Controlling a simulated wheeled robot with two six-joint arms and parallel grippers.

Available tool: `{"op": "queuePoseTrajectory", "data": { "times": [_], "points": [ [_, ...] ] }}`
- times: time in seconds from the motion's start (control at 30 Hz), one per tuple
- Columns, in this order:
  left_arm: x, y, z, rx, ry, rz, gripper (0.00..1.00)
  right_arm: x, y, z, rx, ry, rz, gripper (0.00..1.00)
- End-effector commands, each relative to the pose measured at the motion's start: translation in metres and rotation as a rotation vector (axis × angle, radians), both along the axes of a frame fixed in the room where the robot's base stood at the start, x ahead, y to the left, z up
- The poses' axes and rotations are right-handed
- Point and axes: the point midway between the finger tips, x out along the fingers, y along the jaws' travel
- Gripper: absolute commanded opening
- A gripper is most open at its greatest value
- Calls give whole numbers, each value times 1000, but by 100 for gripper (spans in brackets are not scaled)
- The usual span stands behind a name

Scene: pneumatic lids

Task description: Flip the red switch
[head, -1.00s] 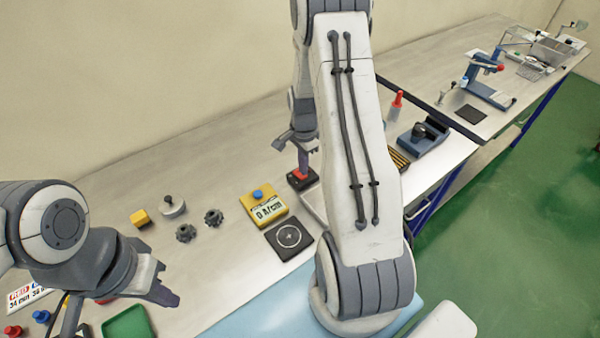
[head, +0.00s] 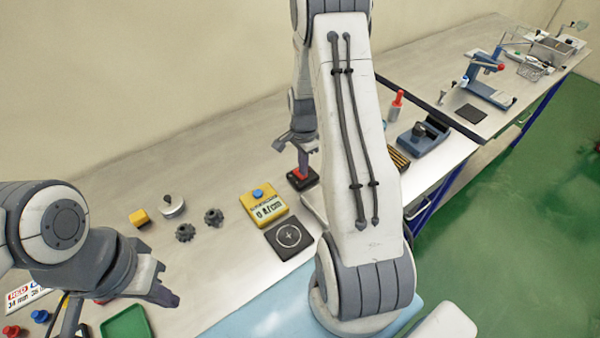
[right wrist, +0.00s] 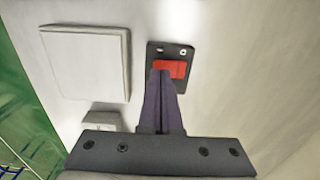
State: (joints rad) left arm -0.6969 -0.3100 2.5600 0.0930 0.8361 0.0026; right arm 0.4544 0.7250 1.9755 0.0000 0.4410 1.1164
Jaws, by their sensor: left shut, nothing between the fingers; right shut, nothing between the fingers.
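The red switch (head: 301,173) sits on a dark base plate on the metal bench, just left of my right arm in the head view. In the right wrist view the red switch (right wrist: 175,69) shows on its dark plate with two light round spots. My right gripper (head: 302,166) is shut and points down at the switch. Its fingertips (right wrist: 160,73) overlap the red part's left side in the right wrist view; I cannot tell if they touch. My left gripper (head: 172,290) is shut and empty above the bench's near left, far from the switch.
A yellow box with a display (head: 264,204) and a black square pad (head: 289,238) are nearby. A white square block (right wrist: 87,62) is beside the switch.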

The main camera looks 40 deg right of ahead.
Motion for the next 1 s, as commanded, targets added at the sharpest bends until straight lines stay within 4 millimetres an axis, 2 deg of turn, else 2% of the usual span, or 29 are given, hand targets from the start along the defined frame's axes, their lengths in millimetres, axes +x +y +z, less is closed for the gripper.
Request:
{"op": "queuePoseTrajectory", "data": {
  "times": [0.83,1.0],
  "points": [
    [0,0,-10,0,0,0,0,0,0,-14,0,0,0,0],
    [0,0,-6,0,0,0,0,0,0,-9,0,0,0,0]
  ]
}}
